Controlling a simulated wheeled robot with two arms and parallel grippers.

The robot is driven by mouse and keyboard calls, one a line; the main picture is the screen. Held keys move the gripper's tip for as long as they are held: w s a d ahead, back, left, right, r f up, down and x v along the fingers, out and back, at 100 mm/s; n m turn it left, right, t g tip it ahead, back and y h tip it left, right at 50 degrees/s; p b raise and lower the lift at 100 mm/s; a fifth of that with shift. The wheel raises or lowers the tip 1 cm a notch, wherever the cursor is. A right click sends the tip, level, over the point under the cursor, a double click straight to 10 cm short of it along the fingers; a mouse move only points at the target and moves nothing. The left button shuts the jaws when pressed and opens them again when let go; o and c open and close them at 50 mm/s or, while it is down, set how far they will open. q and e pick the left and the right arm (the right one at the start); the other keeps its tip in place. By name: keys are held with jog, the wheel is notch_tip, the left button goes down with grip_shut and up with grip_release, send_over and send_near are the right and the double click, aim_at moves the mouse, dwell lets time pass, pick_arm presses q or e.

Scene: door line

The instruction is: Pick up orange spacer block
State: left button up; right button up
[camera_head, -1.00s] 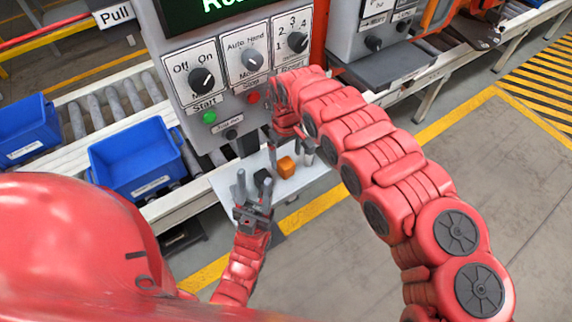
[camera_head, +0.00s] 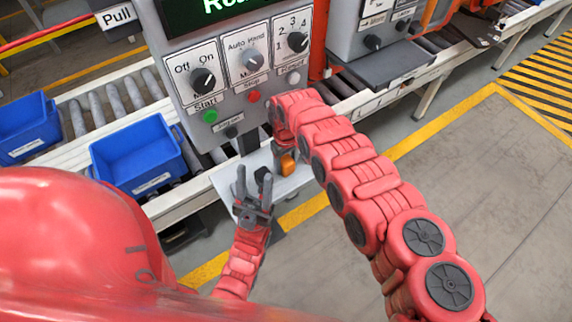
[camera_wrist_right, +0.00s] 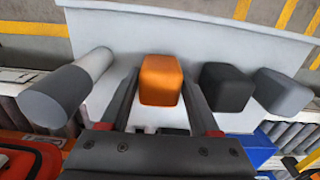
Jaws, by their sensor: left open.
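The orange spacer block (camera_head: 287,164) sits on a small white shelf (camera_head: 298,182) below the control panel. In the right wrist view the orange block (camera_wrist_right: 161,80) stands between the two fingers of my right gripper (camera_wrist_right: 162,82), which is open with a narrow gap on each side. In the head view my right gripper (camera_head: 284,150) is at the block and partly hides it. My left gripper (camera_head: 254,192) is open and empty, with its fingers up at the shelf's left part, near a black block (camera_head: 263,176).
The control panel (camera_head: 232,75) rises behind the shelf. Blue bins (camera_head: 137,155) sit on the roller conveyor.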

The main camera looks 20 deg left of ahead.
grip_shut()
